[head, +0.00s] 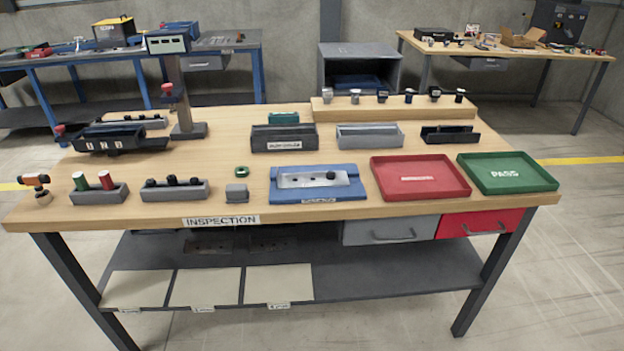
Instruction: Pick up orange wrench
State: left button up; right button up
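No thing clearly shaped like a wrench shows in the head view. The only orange thing I see is a small orange and dark tool (36,181) at the far left front corner of the inspection table (420,207). It is upright on a small round base, with its head pointing sideways. It is too small to tell if it is the wrench. Neither of my grippers shows in this view.
To its right are a grey holder with green and red cylinders (98,195) and a grey block with dark knobs (175,191). A blue fixture (345,189), red tray (422,192) and green tray (540,186) line the front. A gauge stand (186,130) rises behind.

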aim_at(44, 197)
jog(key=i+l, duration=0.15)
jog(key=i, duration=0.35)
jog(key=i+l, duration=0.1)
jog(key=i, duration=0.4)
jog(key=u, duration=1.85)
jog(key=i+j+u, duration=0.4)
jog(key=i+j, duration=0.5)
jog(key=j, duration=0.05)
